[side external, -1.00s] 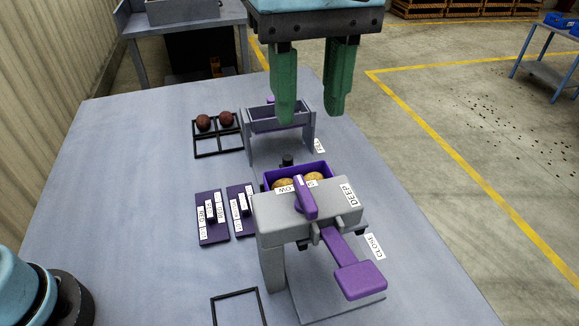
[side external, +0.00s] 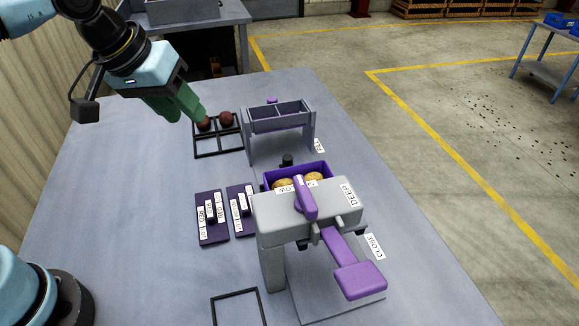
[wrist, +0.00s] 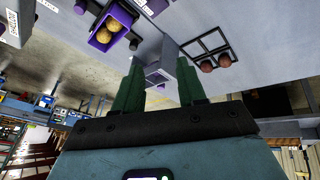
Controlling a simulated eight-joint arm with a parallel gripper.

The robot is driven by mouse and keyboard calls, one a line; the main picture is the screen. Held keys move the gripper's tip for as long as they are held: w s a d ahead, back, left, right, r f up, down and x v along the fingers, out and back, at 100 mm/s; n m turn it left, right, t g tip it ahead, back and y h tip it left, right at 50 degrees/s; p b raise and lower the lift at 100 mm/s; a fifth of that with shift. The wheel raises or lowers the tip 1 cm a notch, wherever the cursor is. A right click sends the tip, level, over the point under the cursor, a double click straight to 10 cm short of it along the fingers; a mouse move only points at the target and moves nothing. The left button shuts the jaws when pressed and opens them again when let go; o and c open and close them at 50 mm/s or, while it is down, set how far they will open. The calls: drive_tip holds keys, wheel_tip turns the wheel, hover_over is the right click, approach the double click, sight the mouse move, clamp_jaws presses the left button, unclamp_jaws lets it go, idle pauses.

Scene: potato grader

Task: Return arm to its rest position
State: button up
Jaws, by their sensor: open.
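My gripper (side external: 185,108) has green fingers and hangs above the table at the upper left, in front of the black grid frame in the side view. The wrist view shows its two fingers (wrist: 160,95) spread apart with nothing between them. My arm reaches in from the upper left corner.
A grey machine (side external: 300,208) with purple levers stands at the front, with a purple tray (side external: 325,167) of potatoes behind it. A grey stand (side external: 282,125) is farther back. Two reddish potatoes (side external: 227,118) sit at the black grid (side external: 218,154). Purple labelled plates (side external: 199,220) lie left of the machine.

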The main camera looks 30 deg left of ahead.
drive_tip(key=s+a+f+m+t+y, duration=0.1)
drive_tip(key=s+a+f+m+t, duration=0.1)
drive_tip(key=a+f, duration=0.5)
drive_tip(key=shift+s+a+m, duration=0.25)
drive_tip(key=shift+s+m, duration=0.05)
drive_tip(key=shift+s, duration=0.45)
